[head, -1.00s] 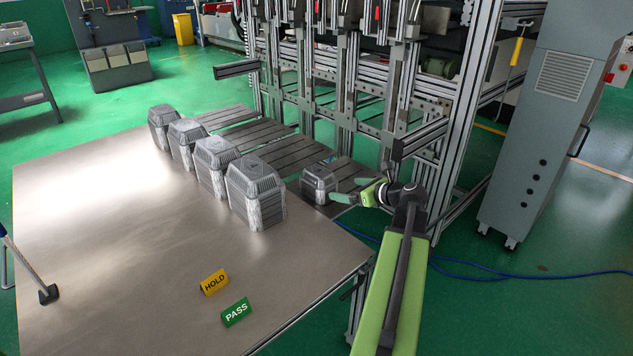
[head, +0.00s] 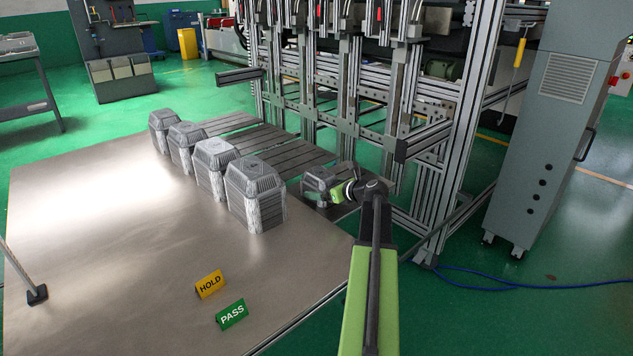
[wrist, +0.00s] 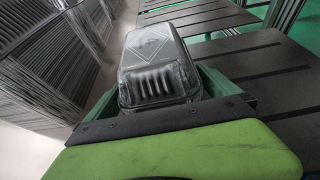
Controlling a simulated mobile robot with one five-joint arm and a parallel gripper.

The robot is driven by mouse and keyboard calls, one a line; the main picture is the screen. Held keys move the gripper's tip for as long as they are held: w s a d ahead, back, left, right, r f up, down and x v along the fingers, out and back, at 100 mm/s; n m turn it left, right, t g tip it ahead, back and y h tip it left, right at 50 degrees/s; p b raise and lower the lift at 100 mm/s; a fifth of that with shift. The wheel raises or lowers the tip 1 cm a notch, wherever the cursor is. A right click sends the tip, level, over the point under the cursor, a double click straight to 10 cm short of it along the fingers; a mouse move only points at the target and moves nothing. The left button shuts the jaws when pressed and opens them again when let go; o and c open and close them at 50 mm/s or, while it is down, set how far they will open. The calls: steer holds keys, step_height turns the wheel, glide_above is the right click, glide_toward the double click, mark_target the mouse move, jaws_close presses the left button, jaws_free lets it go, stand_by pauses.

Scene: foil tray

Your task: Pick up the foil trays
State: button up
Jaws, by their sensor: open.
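A short stack of grey foil trays (head: 318,179) sits at the near end of the rightmost slotted slat, and it also shows in the wrist view (wrist: 156,55), upside down with ribbed sides. My gripper (head: 326,193) is open at this stack. In the wrist view a green finger stands on each side of the stack, with the stack between them; I cannot tell whether they touch it. Taller stacks of foil trays stand in a row to the left, the nearest being a ribbed stack (head: 256,197). The lower part of the short stack is partly hidden by my gripper.
A tall stack's ribbed side (wrist: 55,55) fills the left of the wrist view, close beside my gripper. The metal table (head: 110,235) carries a yellow HOLD sign (head: 210,284) and a green PASS sign (head: 231,315). An aluminium machine frame (head: 425,190) rises behind.

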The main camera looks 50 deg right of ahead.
mark_target(320, 172)
steer(key=x, duration=0.2)
steer(key=shift+w+f, duration=0.15)
steer(key=shift+w, duration=0.1)
steer(key=shift+s, duration=0.1)
steer(key=c, duration=1.3)
step_height(320, 172, up, 10)
steer(key=p, duration=1)
steer(key=shift+c, duration=0.2)
